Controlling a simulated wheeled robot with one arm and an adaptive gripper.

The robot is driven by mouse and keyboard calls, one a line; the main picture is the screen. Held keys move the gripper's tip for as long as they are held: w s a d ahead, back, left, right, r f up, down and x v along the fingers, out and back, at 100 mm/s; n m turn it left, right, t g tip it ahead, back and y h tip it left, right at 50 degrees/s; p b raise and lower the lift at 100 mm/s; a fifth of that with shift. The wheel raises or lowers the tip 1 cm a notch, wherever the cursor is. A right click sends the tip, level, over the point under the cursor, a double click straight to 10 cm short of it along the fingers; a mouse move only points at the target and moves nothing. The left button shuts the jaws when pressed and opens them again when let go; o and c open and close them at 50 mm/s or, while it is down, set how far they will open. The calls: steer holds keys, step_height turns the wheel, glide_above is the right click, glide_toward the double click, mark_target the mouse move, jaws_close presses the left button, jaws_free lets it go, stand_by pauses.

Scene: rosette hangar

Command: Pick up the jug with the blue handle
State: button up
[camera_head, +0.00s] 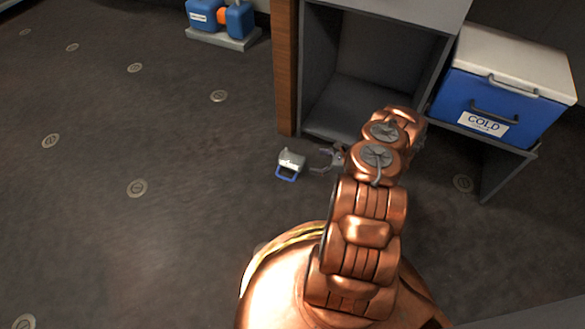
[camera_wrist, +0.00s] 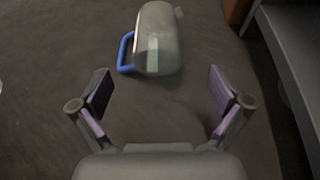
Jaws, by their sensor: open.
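The jug (camera_head: 291,160) is small and pale grey-green with a blue handle (camera_head: 286,175), and it is on the dark floor in front of the open cabinet. In the wrist view the jug (camera_wrist: 158,42) is ahead of my gripper, with its handle (camera_wrist: 126,53) on the left side. My gripper (camera_wrist: 160,88) is open and empty, its two dark pads spread apart. The jug is beyond the fingertips, roughly centred between them, and not visibly touched. In the head view my gripper (camera_head: 322,161) is just right of the jug.
A grey open cabinet (camera_head: 340,100) with a wooden side panel (camera_head: 285,70) stands close behind the jug. A blue cooler (camera_head: 497,95) marked COLD sits on a low shelf at right. Blue containers (camera_head: 222,18) stand on a slab at the back. The floor at left is clear.

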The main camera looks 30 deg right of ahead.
mark_target(304, 165)
steer(key=shift+s+d+f, duration=0.1)
steer(key=shift+f, duration=0.65)
steer(key=shift+b+x, duration=0.7)
steer(key=shift+x, duration=0.5)
steer(key=w+a+f+b, duration=0.2)
steer(key=shift+w+a+b, duration=0.15)
steer(key=shift+a+b, duration=0.05)
steer(key=shift+b, duration=0.1)
steer(key=shift+w+a+f, duration=0.15)
steer(key=shift+w+a, duration=0.15)
steer(key=shift+w, duration=0.2)
